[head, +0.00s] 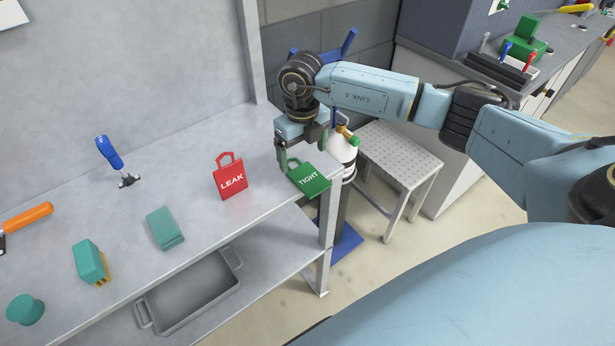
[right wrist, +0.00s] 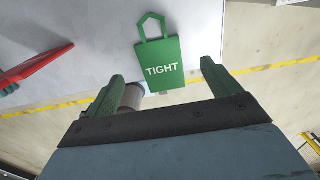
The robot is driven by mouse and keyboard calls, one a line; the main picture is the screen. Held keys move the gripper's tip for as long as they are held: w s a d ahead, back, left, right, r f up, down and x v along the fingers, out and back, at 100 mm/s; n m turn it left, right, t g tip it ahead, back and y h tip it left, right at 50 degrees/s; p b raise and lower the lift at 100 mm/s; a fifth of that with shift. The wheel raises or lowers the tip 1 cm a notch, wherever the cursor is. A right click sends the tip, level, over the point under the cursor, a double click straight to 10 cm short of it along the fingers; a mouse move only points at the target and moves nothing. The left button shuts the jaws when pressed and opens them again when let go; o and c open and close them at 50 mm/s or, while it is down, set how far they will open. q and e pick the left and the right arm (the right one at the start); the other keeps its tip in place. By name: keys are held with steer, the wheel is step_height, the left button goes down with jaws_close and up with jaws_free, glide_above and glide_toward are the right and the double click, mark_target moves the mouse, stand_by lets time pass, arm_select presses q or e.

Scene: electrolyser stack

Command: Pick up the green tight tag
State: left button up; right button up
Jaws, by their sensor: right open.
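The green TIGHT tag (head: 309,179) lies at the right end of the grey shelf in the head view, with its loop handle toward the back. It also shows in the right wrist view (right wrist: 160,65), ahead of the fingers and between their lines. My right gripper (head: 299,158) is above the shelf end, right by the tag. In the right wrist view its two green fingers (right wrist: 162,83) are wide apart with nothing between them. The red LEAK tag (head: 231,178) lies to the left of the green one; its edge shows in the right wrist view (right wrist: 35,67). My left gripper is out of view.
The grey shelf (head: 200,240) also holds a blue-handled tool (head: 110,153), an orange-handled tool (head: 27,217) and several teal pieces (head: 165,228). A grey tray (head: 190,296) is on the lower shelf. A white bottle (head: 343,148) and small perforated table (head: 405,155) stand beyond the shelf's right end.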

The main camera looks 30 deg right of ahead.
mark_target(302, 172)
steer(key=shift+f+p, duration=0.3)
steer(key=shift+f, duration=2.25)
steer(key=shift+f, duration=0.1)
steer(key=c, duration=1.1)
steer(key=shift+o, duration=0.2)
steer(key=shift+w, duration=0.1)
step_height(302, 172, up, 10)
steer(key=shift+b, duration=0.3)
